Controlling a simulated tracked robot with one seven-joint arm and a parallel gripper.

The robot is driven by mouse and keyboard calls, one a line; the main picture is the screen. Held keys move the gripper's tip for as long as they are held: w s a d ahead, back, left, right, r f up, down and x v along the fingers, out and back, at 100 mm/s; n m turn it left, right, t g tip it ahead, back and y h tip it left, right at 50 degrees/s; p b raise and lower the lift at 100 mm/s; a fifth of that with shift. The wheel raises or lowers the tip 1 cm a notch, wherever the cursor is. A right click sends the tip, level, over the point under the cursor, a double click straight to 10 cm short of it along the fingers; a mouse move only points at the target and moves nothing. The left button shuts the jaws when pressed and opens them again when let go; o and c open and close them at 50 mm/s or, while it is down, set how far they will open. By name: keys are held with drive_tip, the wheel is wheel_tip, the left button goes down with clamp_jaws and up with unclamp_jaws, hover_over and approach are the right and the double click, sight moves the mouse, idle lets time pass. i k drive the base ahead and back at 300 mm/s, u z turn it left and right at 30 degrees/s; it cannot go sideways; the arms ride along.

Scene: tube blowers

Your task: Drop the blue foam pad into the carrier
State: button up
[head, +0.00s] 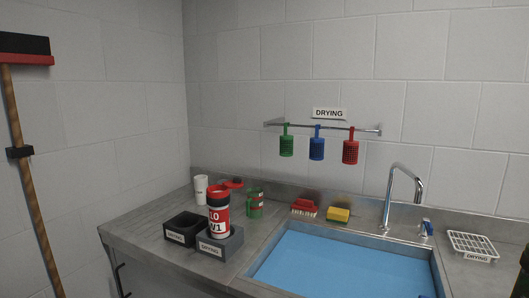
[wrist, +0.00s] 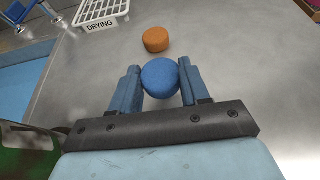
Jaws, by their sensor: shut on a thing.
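The blue foam pad (wrist: 160,78) is a round blue piece between the blue fingers of my gripper (wrist: 160,84) in the wrist view. My gripper is shut on it, above the steel counter; how high is hard to tell. The head view does not clearly show the pad or gripper. What looks like the carrier (head: 218,214) is a red and white canister marked "10 W1". It stands upright in a grey labelled block (head: 228,243) on the left counter in the head view. Its top has a red rim and looks dark inside; I cannot tell for certain whether it is open.
An orange pad (wrist: 156,39) lies on the counter beyond my gripper. A white drying rack (head: 473,246) is right of the blue-floored sink (head: 340,268) and tap (head: 401,190).

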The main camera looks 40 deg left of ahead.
sight(220, 229)
drive_tip(key=k, duration=2.8)
drive_tip(key=z, duration=1.55)
drive_tip(key=i, duration=0.1)
drive_tip(key=u, duration=2.75)
drive_tip(key=i, duration=1.65)
